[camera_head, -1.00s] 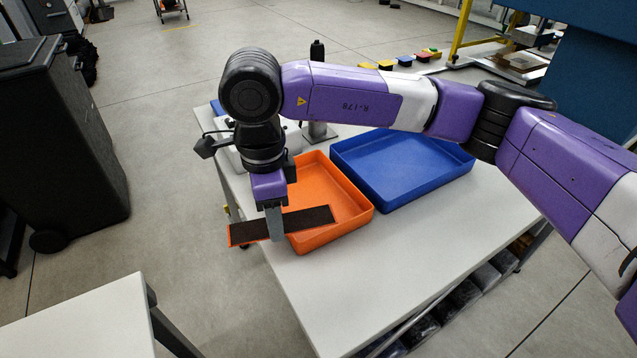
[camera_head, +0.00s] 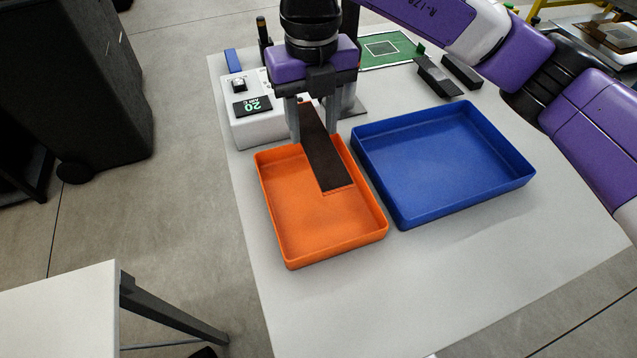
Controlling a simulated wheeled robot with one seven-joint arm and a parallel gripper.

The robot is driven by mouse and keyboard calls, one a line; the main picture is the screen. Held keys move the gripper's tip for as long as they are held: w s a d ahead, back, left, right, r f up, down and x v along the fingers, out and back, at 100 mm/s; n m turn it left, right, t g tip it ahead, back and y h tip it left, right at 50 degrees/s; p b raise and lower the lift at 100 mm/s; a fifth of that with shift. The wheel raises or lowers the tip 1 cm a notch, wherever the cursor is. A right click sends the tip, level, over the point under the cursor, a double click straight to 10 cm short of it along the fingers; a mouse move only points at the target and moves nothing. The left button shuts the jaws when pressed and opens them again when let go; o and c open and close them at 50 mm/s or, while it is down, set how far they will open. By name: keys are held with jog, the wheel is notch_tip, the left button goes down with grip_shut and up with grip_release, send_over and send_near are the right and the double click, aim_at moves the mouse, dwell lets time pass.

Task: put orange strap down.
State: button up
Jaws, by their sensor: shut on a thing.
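The strap (camera_head: 324,158) is a flat, dark brown strip with a thin orange edge at its near end. My gripper (camera_head: 314,122) is shut on its far part, with one grey finger on each side. The strap points toward the camera and slopes over the far right part of the orange tray (camera_head: 285,236). Its near end appears above the tray's inside. I cannot tell whether it touches the tray floor. The rest of the tray looks empty.
An empty blue tray (camera_head: 445,165) stands right of the orange one. A white box with a green display (camera_head: 253,106) stands behind left. A green board (camera_head: 388,50) and dark blocks (camera_head: 437,78) lie at the back. The white table (camera_head: 440,275) is clear in front.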

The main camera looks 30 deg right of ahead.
aim_at(314, 137)
notch_tip(314, 137, down, 18)
jog(key=shift+r+p, duration=0.2)
jog(key=shift+p, duration=0.6)
jog(key=shift+f, duration=0.15)
jog(key=o, duration=1.3)
notch_tip(314, 137, up, 12)
jog(key=shift+r+b, duration=0.2)
jog(key=shift+b, duration=0.7)
jog(key=shift+s, duration=0.15)
